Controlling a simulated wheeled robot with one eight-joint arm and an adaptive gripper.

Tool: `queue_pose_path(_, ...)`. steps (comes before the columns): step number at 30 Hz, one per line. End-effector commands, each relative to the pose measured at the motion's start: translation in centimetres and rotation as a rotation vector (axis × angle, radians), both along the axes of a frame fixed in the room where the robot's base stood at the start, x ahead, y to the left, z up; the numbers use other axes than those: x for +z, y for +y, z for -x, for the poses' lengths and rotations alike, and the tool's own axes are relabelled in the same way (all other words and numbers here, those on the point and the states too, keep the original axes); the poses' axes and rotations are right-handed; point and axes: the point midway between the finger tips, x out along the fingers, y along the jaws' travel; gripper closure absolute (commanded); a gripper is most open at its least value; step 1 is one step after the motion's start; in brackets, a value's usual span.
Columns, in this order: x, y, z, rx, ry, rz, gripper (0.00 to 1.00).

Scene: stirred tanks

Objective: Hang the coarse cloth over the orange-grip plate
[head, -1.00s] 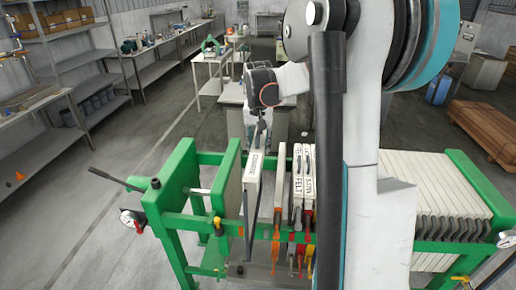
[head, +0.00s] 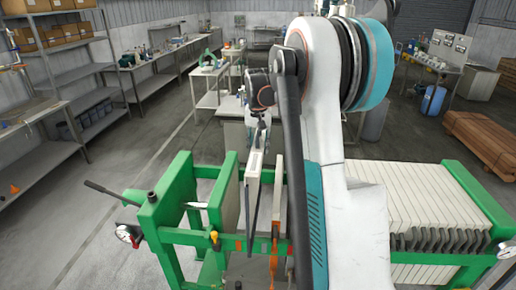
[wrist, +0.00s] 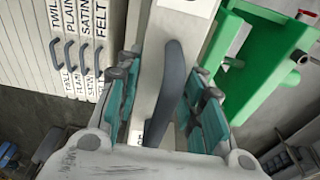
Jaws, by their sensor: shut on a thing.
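My gripper (head: 257,138) is shut on a pale, flat, labelled piece (head: 253,177), which hangs upright over the green frame. In the wrist view, my gripper (wrist: 165,85) has teal fingers on both sides of this pale piece (wrist: 152,50), and a dark grey curved handle (wrist: 172,90) shows in front of it. Its label is almost hidden; only a letter shows low down. The orange-grip plate (head: 277,195) stands just right of the held piece in the head view, with its orange grip (head: 273,262) low. My arm hides what is right of it.
The green press frame (head: 172,190) has an end plate at left and a stack of pale plates (head: 430,195) at right. Benches (head: 160,65) and shelves stand behind left.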

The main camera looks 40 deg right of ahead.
Motion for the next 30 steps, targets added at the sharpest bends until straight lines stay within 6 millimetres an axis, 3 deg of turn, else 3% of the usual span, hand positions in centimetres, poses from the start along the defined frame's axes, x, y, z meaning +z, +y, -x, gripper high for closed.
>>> queue_pose_path(30, 0.1, -5.9, -5.8, -0.001, 0.0, 0.0, 1.0)
